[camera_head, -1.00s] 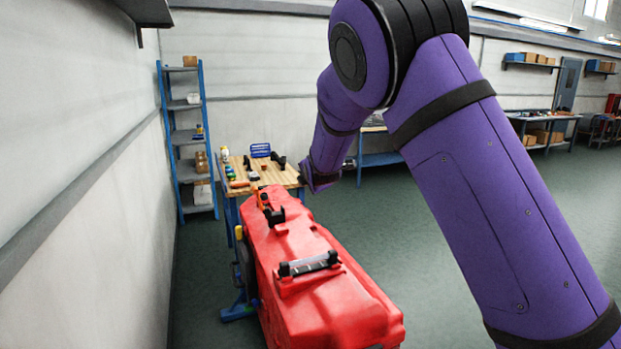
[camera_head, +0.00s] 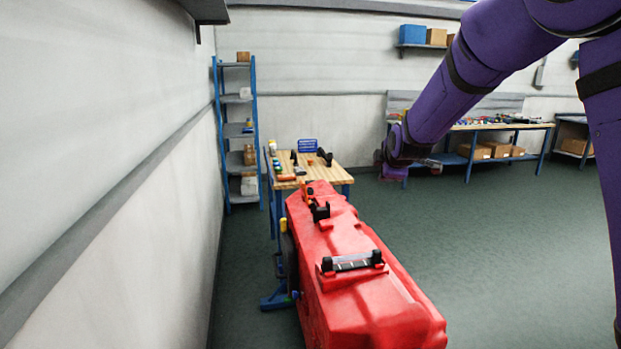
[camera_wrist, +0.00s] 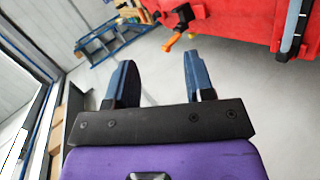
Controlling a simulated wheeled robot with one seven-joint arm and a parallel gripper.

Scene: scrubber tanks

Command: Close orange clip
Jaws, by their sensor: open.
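The orange clip (camera_head: 306,191) sits at the far end of the red tank (camera_head: 350,232), beside a black bracket. In the wrist view an orange piece (camera_wrist: 171,43), which looks like the clip, sticks out from the edge of the red tank (camera_wrist: 235,18) near the top. My gripper (camera_wrist: 157,72) is open and empty, its two blue-grey fingers apart and pointing toward the tank side. In the head view my gripper (camera_head: 384,160) is small and dark, up and to the right of the tank, apart from it. Whether the clip is open is too small to tell.
A black-handled bar (camera_head: 352,262) lies across the tank top. A wooden workbench (camera_head: 342,176) with small items stands behind the tank. A blue shelf rack (camera_head: 256,150) stands by the left wall. Open green floor (camera_head: 500,250) lies to the right.

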